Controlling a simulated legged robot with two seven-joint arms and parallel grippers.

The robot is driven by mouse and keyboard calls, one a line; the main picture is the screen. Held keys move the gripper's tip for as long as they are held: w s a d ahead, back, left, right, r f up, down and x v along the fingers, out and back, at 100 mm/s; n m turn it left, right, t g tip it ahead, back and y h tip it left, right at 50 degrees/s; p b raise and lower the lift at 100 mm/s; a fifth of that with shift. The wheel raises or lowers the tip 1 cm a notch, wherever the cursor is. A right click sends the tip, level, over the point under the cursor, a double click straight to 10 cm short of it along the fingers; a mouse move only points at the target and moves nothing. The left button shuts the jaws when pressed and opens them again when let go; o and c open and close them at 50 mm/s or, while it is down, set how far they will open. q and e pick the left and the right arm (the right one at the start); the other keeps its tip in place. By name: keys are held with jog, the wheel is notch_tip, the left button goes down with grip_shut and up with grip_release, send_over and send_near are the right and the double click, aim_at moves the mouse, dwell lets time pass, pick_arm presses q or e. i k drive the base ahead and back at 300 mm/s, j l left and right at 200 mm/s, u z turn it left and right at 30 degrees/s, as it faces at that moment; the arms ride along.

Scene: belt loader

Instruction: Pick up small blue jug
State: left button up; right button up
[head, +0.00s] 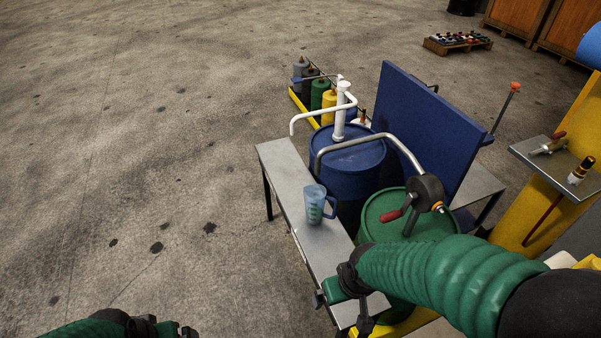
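The small blue jug (315,204) stands upright on a narrow grey metal table (293,187), with its handle toward the right. It is translucent blue with green markings on its side. My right gripper (342,311) is over the near end of the table, closer to me than the jug and clear of it. Its two dark fingers are spread apart with nothing seen between them. My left gripper (180,331) is at the bottom edge, left of the table and far from the jug. It is partly cut off, so its opening cannot be judged.
A blue drum (350,175) with a white pump stands right behind the table. A green drum (385,210) with a hand-crank pump is to the jug's right. A curved metal spout (365,140) reaches over near the jug. A blue panel (430,125) stands behind. Floor at left is clear.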

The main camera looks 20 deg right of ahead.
aim_at(321, 207)
jog(key=j, duration=0.25)
jog(key=i+j+z, duration=0.25)
jog(key=i, duration=0.3)
jog(key=i+j+z, duration=0.15)
jog(key=i, duration=0.3)
jog(key=i+j+z, duration=0.15)
jog(key=i, duration=0.3)
jog(key=i+l, duration=0.15)
